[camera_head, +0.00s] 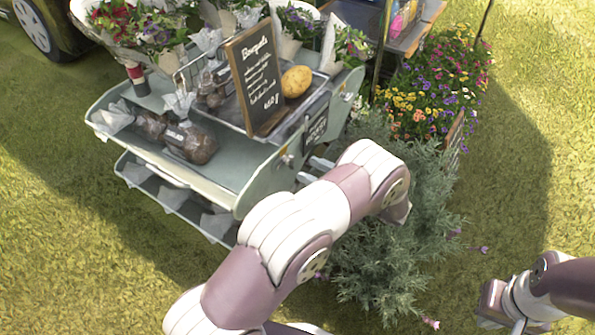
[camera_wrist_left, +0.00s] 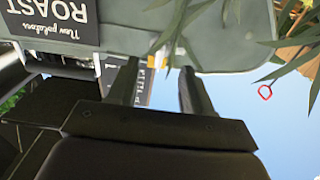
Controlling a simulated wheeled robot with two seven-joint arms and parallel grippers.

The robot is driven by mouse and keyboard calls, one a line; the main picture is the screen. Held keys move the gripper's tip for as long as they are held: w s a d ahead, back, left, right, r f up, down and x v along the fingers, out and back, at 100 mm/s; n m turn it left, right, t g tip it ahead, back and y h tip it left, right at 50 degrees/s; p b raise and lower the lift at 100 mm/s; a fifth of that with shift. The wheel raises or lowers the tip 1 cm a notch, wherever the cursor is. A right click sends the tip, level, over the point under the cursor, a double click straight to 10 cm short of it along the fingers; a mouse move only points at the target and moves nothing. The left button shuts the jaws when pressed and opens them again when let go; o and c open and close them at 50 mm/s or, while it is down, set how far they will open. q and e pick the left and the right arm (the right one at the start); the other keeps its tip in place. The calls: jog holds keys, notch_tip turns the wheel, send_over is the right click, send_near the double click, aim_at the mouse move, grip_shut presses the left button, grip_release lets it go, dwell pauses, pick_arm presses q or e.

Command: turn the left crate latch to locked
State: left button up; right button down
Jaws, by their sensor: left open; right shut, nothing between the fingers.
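My left gripper (camera_wrist_left: 160,84) is open; its two dark fingers reach toward the grey-green side of the stand (camera_wrist_left: 235,50). Between the fingers are a small orange-yellow patch (camera_wrist_left: 156,62) and part of a dark lettered sign; neither is clearly gripped. In the head view my left arm crosses the middle, and grey parts, probably its gripper (camera_head: 314,171), show beside the stand's right end. A small orange-marked fitting (camera_head: 285,158) is on that end. I cannot tell if it is the crate latch, or how the latch is turned.
The stand (camera_head: 110,100) holds wrapped bundles (camera_head: 190,142) and a black price board (camera_head: 256,75). Grey-green bushy plants (camera_head: 390,260) crowd my left arm's right side, and leaves (camera_wrist_left: 295,45) hang close in the wrist view. Open grass (camera_head: 90,250) lies at lower left.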

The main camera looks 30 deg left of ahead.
aim_at(294, 162)
pick_arm(q)
jog(key=a+b, duration=0.1)
jog(key=a, duration=0.3)
jog(key=shift+w+a+f, duration=0.15)
jog(key=shift+a, duration=0.3)
jog(key=shift+c, duration=0.3)
